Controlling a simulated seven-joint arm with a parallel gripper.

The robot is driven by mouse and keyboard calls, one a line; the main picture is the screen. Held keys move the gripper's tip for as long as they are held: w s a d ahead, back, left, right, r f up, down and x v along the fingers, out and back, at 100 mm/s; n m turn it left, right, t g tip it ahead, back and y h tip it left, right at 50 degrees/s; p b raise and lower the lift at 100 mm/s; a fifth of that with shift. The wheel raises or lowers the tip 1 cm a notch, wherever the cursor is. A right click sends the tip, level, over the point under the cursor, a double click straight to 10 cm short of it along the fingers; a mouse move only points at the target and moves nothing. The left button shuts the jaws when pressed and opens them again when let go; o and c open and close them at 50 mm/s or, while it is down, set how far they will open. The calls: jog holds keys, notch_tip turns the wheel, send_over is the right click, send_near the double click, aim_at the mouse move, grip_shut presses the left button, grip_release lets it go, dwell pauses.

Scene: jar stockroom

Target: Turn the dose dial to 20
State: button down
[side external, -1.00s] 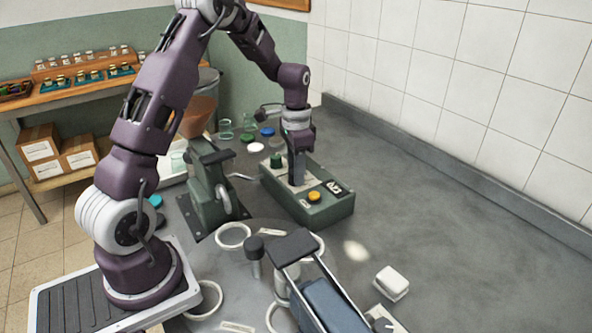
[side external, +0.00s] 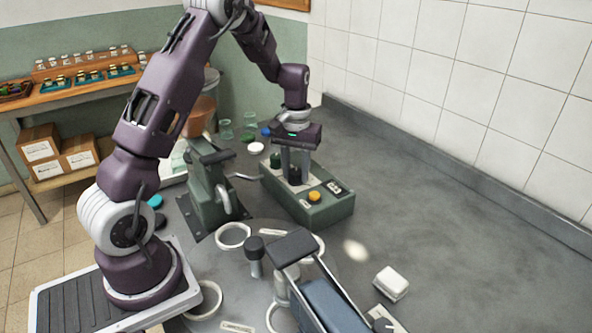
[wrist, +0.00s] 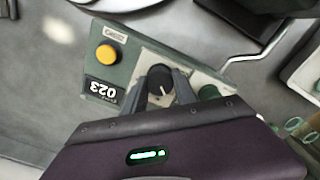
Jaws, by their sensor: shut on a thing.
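The dose dial (wrist: 160,80) is a black knob with a white pointer line on a pale plate, on top of a green control box (side external: 325,213). The box's display (wrist: 104,90) appears upside down in the wrist view and reads 023. My gripper (side external: 294,179) points down over the box, its two fingers on either side of the dial (side external: 295,175). In the wrist view my gripper (wrist: 163,98) is shut on the dial, and the fingers hide part of its near side.
A yellow button (side external: 314,197) and a dark green knob (side external: 275,160) flank the dial on the box. A green cast stand (side external: 210,185) is to the left. A white block (side external: 391,282) lies at front right. The counter right of the box is clear.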

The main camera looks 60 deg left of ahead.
aim_at(296, 171)
jog(key=shift+n, duration=0.9)
jog(key=c, duration=1)
grip_release()
jog(key=shift+o, duration=0.2)
notch_tip(296, 171, up, 7)
jog(key=shift+r, duration=0.1)
